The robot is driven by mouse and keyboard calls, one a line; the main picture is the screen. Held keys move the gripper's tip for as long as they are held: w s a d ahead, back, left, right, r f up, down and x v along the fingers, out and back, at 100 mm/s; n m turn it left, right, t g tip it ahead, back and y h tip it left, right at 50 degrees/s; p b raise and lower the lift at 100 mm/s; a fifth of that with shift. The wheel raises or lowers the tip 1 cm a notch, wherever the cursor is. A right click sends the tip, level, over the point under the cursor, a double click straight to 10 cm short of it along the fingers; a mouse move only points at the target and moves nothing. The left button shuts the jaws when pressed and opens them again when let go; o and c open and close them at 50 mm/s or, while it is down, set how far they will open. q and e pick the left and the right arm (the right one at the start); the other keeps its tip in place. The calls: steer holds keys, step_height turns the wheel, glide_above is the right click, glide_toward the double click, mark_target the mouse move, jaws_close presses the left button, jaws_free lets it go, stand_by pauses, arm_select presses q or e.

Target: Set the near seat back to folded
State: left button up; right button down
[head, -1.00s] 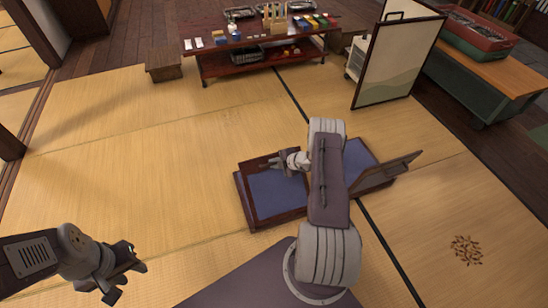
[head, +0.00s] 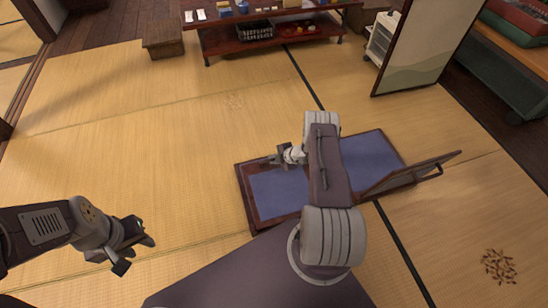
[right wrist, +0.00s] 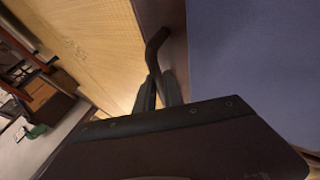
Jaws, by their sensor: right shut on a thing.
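A low floor seat unit with a dark wooden frame (head: 244,198) and blue pads lies on the tatami, partly hidden by my right arm. At its right end a wooden seat back (head: 408,176) stands raised and tilted, with a dark handle (head: 432,174). My right gripper (head: 270,160) is at the far left edge of the left blue part. In the right wrist view it (right wrist: 158,82) is shut on a dark curved handle (right wrist: 155,48) beside the wooden rim and a blue pad (right wrist: 260,60). My left gripper (head: 140,254) is open and empty above the mat.
A low red-brown table (head: 280,36) stands at the back, with a wooden stool (head: 163,39) to its left. A screen panel (head: 425,50) and a white cart (head: 382,36) stand back right. The tatami left of the seat unit is clear.

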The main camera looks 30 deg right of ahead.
steer(key=shift+w+f+b, duration=0.3)
steer(key=shift+w+f, duration=0.05)
steer(key=shift+f, duration=0.05)
steer(key=shift+d+f, duration=0.1)
steer(key=c, duration=1.5)
jaws_free()
steer(key=shift+f, duration=0.1)
steer(key=shift+o, duration=0.2)
steer(key=shift+s+f, duration=0.15)
steer(key=shift+s, duration=0.1)
steer(key=p+v, duration=0.6)
steer(key=v, duration=0.3)
steer(key=shift+r+p, duration=0.2)
steer(key=shift+p, duration=0.2)
steer(key=shift+w, duration=0.15)
